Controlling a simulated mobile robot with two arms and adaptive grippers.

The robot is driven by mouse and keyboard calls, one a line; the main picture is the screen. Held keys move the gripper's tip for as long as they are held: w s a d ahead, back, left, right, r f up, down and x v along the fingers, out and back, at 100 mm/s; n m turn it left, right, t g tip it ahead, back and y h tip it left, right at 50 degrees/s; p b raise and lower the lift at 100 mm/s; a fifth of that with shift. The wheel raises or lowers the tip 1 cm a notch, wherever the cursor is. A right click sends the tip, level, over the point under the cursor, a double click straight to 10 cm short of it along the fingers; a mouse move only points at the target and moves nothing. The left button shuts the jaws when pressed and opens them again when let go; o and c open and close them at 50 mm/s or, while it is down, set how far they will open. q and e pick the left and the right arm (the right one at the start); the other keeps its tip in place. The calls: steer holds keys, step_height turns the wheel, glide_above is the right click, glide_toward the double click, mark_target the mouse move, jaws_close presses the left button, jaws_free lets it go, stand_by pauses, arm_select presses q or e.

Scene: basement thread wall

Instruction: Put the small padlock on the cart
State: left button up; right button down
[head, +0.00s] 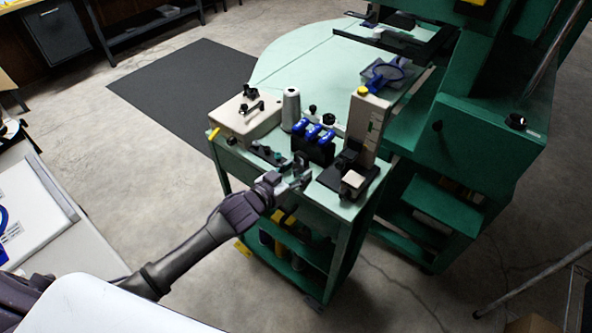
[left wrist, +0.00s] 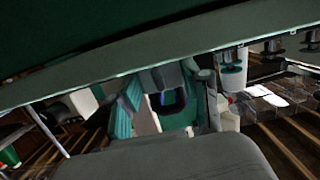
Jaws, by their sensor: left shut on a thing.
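The green cart (head: 345,213) stands in the middle of the head view, its top crowded with equipment. My left gripper (head: 302,180) reaches in from the lower left and is at the cart's near top edge. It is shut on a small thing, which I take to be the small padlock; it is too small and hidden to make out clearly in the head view. In the left wrist view a dark, loop-like shape (left wrist: 168,101) shows near the middle, but I cannot tell for sure what it is. My right gripper is not in view.
The cart top holds a beige box (head: 245,117), a white thread cone (head: 291,108), blue-topped parts (head: 314,131) and a tall beige instrument (head: 366,125). A large green machine (head: 490,140) stands to the right. Little bare top shows near my gripper.

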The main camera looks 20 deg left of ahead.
arm_select(q)
steer(key=shift+f, duration=0.1)
steer(key=o, duration=1.3)
steer(key=shift+r, duration=0.2)
steer(key=v, duration=1.2)
steer(key=shift+s+f, duration=0.1)
